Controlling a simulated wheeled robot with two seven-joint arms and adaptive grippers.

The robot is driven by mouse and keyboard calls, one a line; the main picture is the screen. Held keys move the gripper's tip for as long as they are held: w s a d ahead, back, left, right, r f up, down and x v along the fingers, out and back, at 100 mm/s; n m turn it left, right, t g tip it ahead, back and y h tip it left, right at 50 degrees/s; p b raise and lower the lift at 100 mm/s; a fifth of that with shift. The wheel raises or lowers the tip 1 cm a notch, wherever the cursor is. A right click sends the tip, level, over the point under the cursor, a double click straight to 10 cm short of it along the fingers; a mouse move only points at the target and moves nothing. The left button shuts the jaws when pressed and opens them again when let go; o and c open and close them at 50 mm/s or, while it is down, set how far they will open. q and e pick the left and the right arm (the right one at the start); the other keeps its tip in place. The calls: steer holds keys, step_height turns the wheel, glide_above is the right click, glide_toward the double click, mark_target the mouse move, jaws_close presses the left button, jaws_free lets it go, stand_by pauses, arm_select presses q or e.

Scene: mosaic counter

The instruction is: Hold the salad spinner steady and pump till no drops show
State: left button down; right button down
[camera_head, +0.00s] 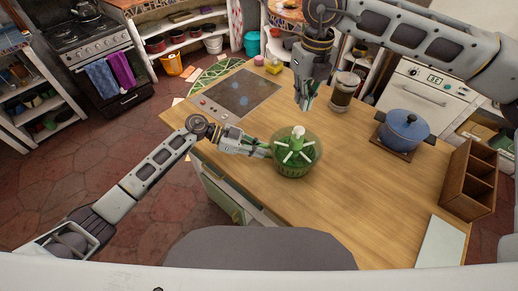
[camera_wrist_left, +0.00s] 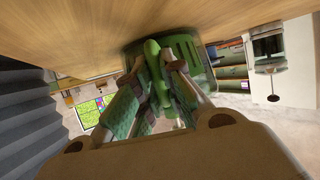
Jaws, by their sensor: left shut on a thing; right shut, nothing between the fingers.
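The green salad spinner (camera_head: 294,170) stands on the wooden counter, with a pale knob and white spokes on its top. It also shows in the left wrist view (camera_wrist_left: 202,57). My left gripper (camera_head: 268,152) reaches in from the left and is shut on the spinner's green side handle (camera_wrist_left: 153,75). My right gripper (camera_head: 303,106) hangs above and behind the spinner, shut and empty, apart from its knob. I cannot make out any drops at this size.
A dark cooktop (camera_head: 240,91) lies at the counter's back left. A glass jar (camera_head: 344,90) stands behind the spinner. A blue pot (camera_head: 404,130) and a wooden rack (camera_head: 469,180) stand to the right. The counter in front right of the spinner is clear.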

mark_target(299, 129)
steer(key=shift+s+d+m, duration=0.15)
steer(key=shift+m, duration=1.4)
steer(key=shift+s+d+m, duration=0.1)
steer(key=shift+m, duration=1.45)
steer(key=shift+f, duration=0.2)
steer(key=shift+f, duration=3.1)
